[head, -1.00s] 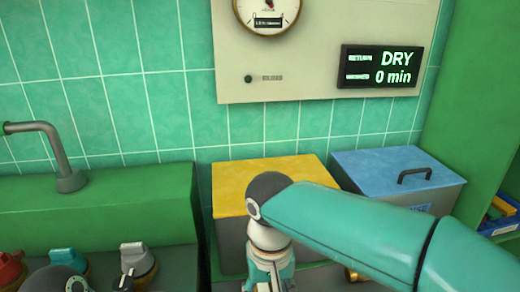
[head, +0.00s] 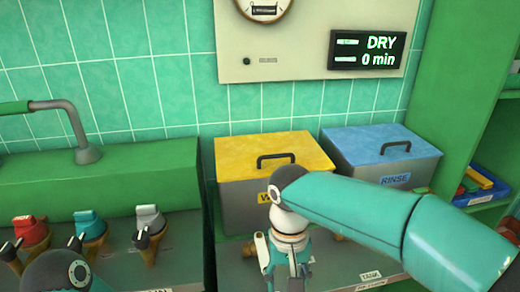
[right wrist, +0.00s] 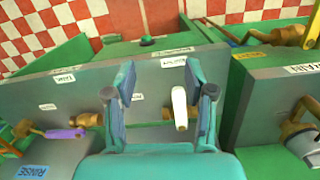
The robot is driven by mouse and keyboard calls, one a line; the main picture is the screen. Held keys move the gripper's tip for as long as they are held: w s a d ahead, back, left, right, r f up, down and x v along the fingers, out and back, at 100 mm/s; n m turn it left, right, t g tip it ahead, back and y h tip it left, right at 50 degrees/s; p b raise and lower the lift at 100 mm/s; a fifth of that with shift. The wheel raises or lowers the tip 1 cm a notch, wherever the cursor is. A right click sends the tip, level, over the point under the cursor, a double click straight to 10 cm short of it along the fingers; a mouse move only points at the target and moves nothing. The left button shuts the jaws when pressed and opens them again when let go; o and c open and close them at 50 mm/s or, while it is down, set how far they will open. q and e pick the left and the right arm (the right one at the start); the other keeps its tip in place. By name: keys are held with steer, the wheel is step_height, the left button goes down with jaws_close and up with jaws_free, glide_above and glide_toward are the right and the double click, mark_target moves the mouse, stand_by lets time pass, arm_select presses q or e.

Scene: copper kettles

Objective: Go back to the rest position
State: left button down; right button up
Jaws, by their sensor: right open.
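My right gripper (head: 288,285) hangs from the teal arm in front of the yellow-lidded bin, low in the head view. In the right wrist view my right gripper (right wrist: 160,85) has its two fingers spread wide. A cream handle-like piece (right wrist: 180,108) shows between them near the right finger; it is not clamped, and I cannot tell how far beyond the fingers it lies. A dark round joint of my left arm shows at the bottom left of the head view; its gripper is out of the picture.
A yellow-lidded bin (head: 240,195) and a blue-lidded RINSE bin (head: 420,160) stand against the tiled wall. Red (head: 30,232), teal (head: 90,225) and white (head: 150,218) topped items sit at the left. A blue tray (head: 490,190) is on the right shelf. A display (head: 368,50) reads DRY 0 min.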

steer(key=s+d+f+m+g+p, duration=0.1)
steer(key=s+d+f+g+p, duration=0.2)
steer(key=f, duration=0.4)
steer(key=s+d+f+m+g+p, duration=0.1)
steer(key=s+d+f, duration=0.2)
steer(key=d+f, duration=0.25)
steer(key=s+a+f+m+t+y+p, duration=0.15)
steer(key=s+f+y, duration=0.35)
steer(key=s+f, duration=0.85)
steer(key=w+f+t, duration=0.1)
steer(key=w+t, duration=0.3)
steer(key=w, duration=0.1)
steer(key=shift+w+f+n+h+p, duration=0.3)
steer(key=shift+w+f+n+h, duration=0.1)
steer(key=shift+n, duration=0.05)
steer(key=shift+a, duration=0.1)
